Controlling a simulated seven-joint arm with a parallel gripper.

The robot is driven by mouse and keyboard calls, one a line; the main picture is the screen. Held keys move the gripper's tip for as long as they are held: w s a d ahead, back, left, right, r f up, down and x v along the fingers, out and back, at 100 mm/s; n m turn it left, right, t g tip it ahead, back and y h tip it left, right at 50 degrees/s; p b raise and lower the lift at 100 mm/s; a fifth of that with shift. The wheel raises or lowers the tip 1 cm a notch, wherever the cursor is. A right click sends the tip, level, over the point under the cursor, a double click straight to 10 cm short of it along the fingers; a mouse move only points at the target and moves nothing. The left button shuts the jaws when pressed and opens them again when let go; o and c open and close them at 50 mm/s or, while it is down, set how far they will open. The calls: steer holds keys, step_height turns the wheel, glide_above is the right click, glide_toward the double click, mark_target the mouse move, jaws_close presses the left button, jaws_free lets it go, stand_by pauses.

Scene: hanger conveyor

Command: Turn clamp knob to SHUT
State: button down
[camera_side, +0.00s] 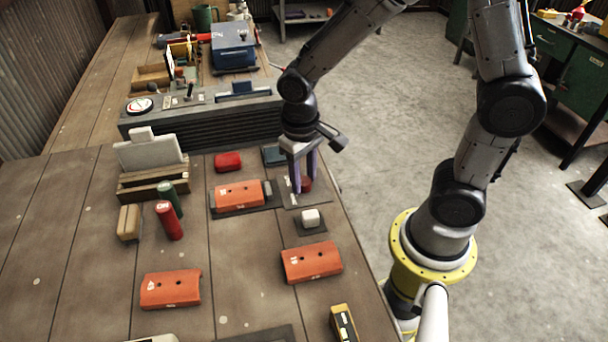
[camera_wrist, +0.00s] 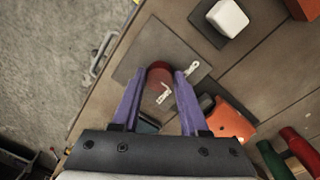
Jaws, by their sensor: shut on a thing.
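The clamp knob (camera_wrist: 159,73) is a red round knob on a dark grey plate (camera_wrist: 143,58). In the side view the knob (camera_side: 307,184) shows partly behind my fingers, near the table's right edge. My gripper (camera_wrist: 160,80) points down at the plate, its two purple fingers shut on opposite sides of the knob. It also shows in the side view (camera_side: 301,185). A white mark (camera_wrist: 163,97) lies by the knob between the fingers, and a small white piece (camera_wrist: 192,68) is at the right fingertip. I cannot read any SHUT lettering.
A white block (camera_side: 310,217) on a dark pad and an orange block (camera_side: 240,196) stand near the plate. Another orange block (camera_side: 311,262) lies in front. Red (camera_side: 168,220) and green (camera_side: 170,199) cylinders stand at left. A grey ridged unit (camera_side: 205,120) lies behind.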

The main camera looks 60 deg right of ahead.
steer(key=m, duration=0.4)
steer(key=shift+w+r+m, duration=0.1)
steer(key=shift+m, duration=2.2)
steer(key=shift+c, duration=2.1)
jaws_free()
step_height(320, 180, up, 14)
steer(key=shift+w+a, duration=0.25)
steer(key=shift+w, duration=0.05)
